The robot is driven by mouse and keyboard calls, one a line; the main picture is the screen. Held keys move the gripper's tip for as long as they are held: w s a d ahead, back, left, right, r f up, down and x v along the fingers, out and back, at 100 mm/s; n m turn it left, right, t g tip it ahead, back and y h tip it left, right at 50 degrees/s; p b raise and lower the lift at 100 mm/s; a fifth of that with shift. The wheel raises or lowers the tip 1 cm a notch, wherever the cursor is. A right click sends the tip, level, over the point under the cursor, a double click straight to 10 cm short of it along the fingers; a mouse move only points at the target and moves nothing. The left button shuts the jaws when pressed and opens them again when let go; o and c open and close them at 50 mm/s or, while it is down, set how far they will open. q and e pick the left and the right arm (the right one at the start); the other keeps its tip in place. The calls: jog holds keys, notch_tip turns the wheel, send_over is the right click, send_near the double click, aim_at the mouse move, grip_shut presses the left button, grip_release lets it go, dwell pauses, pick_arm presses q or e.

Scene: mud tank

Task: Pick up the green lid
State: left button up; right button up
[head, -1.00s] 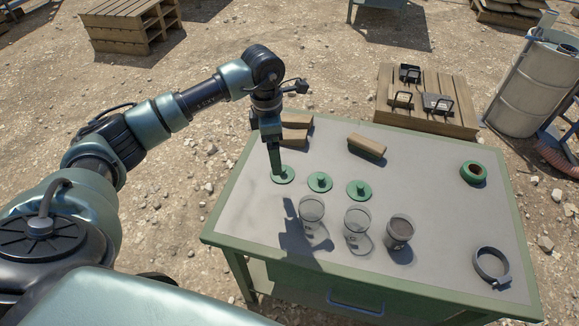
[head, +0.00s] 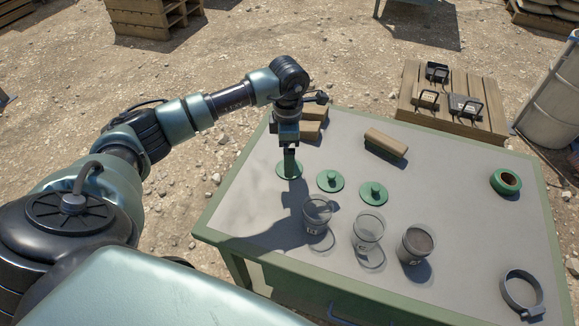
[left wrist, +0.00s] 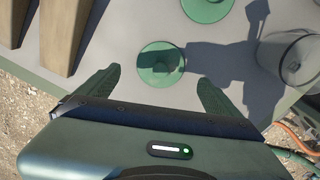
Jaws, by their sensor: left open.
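Three green lids with small knobs lie in a row on the table (head: 455,215): a left one (head: 282,174), a middle one (head: 330,181) and a right one (head: 373,193). My left gripper (head: 291,170) points down over the left lid and hides part of it. In the left wrist view this lid (left wrist: 150,70) lies between and just beyond the two open, empty fingers (left wrist: 158,82). A shadow crosses its right side. I cannot tell the height of the fingertips above it. Another lid (left wrist: 207,5) shows at the top edge. My right gripper is not in view.
Two clear cups (head: 317,213) (head: 367,230) and a dark-filled cup (head: 416,243) stand in front of the lids. Wooden blocks (head: 312,130) (head: 386,143) lie behind. A green tape roll (head: 506,181) and a ring clamp (head: 521,291) are at the right. The table's left front is clear.

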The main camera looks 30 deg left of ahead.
aim_at(280, 171)
pick_arm(q)
notch_tip(280, 171, down, 4)
jog(key=shift+d, duration=0.1)
jog(key=c, duration=1.4)
jog(key=shift+w+r, duration=0.1)
